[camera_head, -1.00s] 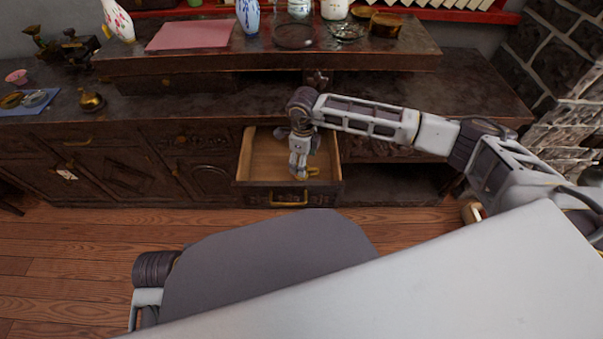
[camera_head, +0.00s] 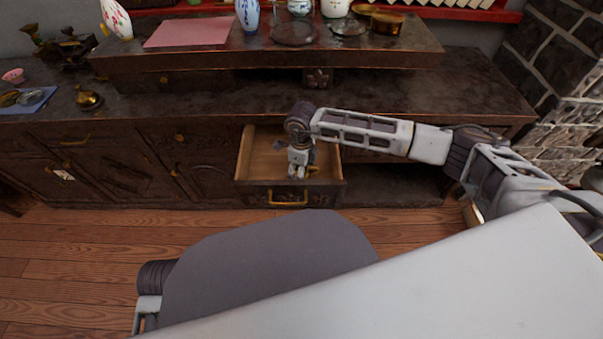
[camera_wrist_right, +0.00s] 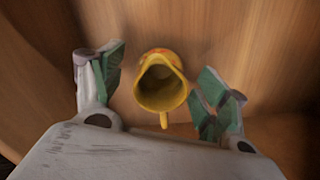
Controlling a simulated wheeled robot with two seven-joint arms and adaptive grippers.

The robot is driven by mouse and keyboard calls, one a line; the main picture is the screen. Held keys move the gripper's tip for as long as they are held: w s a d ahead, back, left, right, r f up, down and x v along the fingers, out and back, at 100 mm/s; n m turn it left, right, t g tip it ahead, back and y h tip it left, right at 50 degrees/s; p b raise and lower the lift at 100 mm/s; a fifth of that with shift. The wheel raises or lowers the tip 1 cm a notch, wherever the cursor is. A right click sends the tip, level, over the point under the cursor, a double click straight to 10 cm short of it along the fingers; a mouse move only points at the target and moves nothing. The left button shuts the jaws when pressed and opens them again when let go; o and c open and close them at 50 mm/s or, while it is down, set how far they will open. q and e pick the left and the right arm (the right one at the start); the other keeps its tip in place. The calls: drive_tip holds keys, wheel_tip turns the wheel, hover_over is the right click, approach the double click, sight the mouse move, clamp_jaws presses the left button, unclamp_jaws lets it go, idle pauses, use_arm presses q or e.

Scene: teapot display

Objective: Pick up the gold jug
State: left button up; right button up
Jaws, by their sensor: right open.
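The gold jug (camera_wrist_right: 161,88) lies in the open wooden drawer (camera_head: 262,165). In the right wrist view its round mouth faces the camera and its handle points down in the picture. My right gripper (camera_wrist_right: 158,88) is open, with one green-padded finger on each side of the jug and a gap to each. In the head view my right gripper (camera_head: 299,171) reaches down into the drawer, and only a small gold bit of the jug (camera_head: 313,169) shows beside it. My left gripper is not in view.
The drawer's front with its gold handle (camera_head: 287,198) and side walls enclose the gripper. The cabinet top (camera_head: 200,103) lies behind, with a gold pot (camera_head: 88,98) at left. A raised shelf holds vases and a pink sheet (camera_head: 188,32).

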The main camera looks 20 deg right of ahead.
drive_tip(key=shift+c, duration=0.2)
idle(0.3)
drive_tip(key=c, duration=1.1)
